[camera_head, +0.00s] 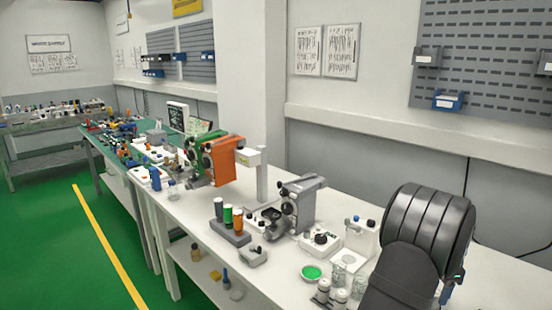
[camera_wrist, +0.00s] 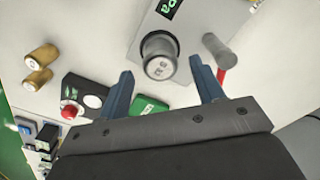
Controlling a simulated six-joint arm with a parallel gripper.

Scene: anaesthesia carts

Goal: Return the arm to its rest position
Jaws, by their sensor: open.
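My gripper (camera_wrist: 161,64) shows in the wrist view with its two blue fingers spread wide and nothing held between them. A dark round piece with a pale marked top (camera_wrist: 160,66) shows in the gap between the fingertips, on a light grey panel (camera_wrist: 190,20); I cannot tell how far below them it is. A green block (camera_wrist: 150,106) shows lower between the fingers, partly hidden by the gripper body. In the head view my dark ribbed arm fills the right side over the bench, and the gripper is mostly hidden behind it.
The white bench (camera_head: 190,210) carries a grey device (camera_head: 300,205), an orange-and-green device (camera_head: 215,160), a bottle rack (camera_head: 230,232) and a green dish (camera_head: 312,272). The wrist view shows brass cylinders (camera_wrist: 42,57) and a black box with a red knob (camera_wrist: 88,95).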

